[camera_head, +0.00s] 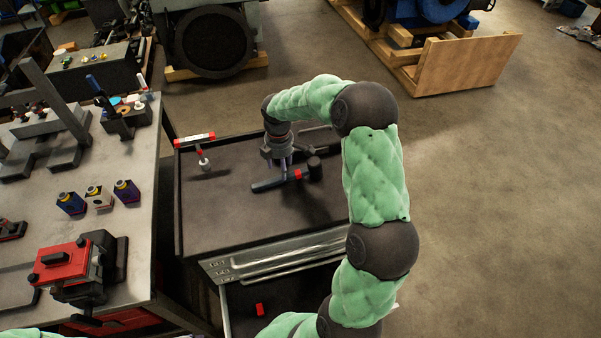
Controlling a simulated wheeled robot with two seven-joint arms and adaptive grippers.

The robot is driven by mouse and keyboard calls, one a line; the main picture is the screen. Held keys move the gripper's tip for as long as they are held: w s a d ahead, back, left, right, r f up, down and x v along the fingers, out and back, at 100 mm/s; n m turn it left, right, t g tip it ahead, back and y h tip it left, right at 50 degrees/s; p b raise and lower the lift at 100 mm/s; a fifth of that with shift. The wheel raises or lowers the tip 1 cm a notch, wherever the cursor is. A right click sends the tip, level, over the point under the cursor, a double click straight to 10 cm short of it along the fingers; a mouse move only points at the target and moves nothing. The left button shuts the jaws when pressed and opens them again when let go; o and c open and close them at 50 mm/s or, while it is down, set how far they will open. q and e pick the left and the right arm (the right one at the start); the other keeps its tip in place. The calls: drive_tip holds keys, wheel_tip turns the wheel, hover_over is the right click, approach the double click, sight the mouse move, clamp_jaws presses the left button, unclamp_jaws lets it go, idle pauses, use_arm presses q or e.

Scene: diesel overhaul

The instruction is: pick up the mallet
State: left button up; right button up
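The mallet (267,185) appears to be the tool lying on the dark top of the tool cart (225,223). It has a dark grey handle, a red band and a black head (315,168) at its right end. My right gripper (281,166) points down just above and behind the handle, left of the red band. The fingers are small and dark here, so I cannot tell whether they are apart or touch the handle. My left gripper is out of view; only a bit of my green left arm shows at the bottom left.
A red and white tool (194,139) lies at the cart's back left. An open drawer holds a small red item (260,310). The workbench (135,230) at left carries a red-topped device (62,262) and small boxes. The floor at right is clear.

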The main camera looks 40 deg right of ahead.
drive_tip(key=shift+s+a+f, duration=0.1)
drive_tip(key=shift+a+f, duration=0.05)
drive_tip(key=shift+f, duration=1.15)
drive_tip(key=shift+a+f, duration=0.15)
drive_tip(key=shift+f, duration=1.15)
clamp_jaws()
